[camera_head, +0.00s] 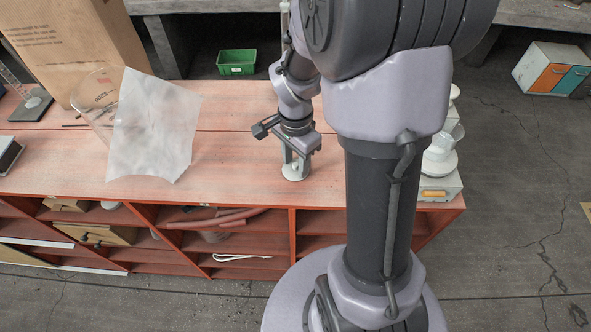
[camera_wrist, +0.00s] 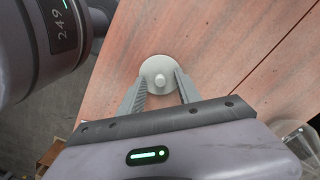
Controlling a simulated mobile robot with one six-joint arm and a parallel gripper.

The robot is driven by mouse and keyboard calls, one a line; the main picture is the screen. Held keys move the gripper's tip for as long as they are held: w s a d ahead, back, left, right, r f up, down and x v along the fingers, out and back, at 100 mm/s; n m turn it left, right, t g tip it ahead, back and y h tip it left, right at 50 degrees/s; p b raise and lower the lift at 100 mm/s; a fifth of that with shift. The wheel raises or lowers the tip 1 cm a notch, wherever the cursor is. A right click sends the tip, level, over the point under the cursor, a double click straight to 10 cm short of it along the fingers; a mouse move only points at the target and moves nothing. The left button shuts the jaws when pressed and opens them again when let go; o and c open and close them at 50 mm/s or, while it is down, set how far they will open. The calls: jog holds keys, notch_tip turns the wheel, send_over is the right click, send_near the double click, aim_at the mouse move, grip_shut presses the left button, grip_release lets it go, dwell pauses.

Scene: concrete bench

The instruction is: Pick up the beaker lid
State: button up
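The beaker lid (camera_head: 295,172) is a pale grey-white disc lying flat on the reddish wooden bench top, near its front edge. In the wrist view the lid (camera_wrist: 158,66) shows a small round knob at its middle. My gripper (camera_head: 295,160) points down over the lid. In the wrist view my gripper (camera_wrist: 161,80) is open, with its two grey fingers on either side of the knob, over the disc. I cannot tell whether the fingertips touch the lid. A large clear beaker (camera_head: 92,92) stands at the left, partly hidden by a white sheet.
The white sheet (camera_head: 155,130) and a brown paper bag (camera_head: 70,45) stand at the left. White stacked ware (camera_head: 440,158) is at the right end, partly behind my arm. A green bin (camera_head: 237,62) lies beyond the bench. The bench top (camera_head: 235,155) left of the lid is clear.

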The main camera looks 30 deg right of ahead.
aim_at(297, 165)
grip_shut()
jog(key=shift+r, duration=0.15)
jog(key=shift+r, duration=0.3)
jog(key=r+p, duration=0.2)
jog(key=r, duration=0.1)
jog(key=shift+s+r, duration=0.1)
jog(key=shift+s, duration=0.1)
jog(key=s+d+r+p, duration=0.1)
jog(key=s+d+r, duration=0.1)
jog(key=s, duration=0.5)
jog(key=s+d+r+p, duration=0.2)
jog(key=s, duration=0.6)
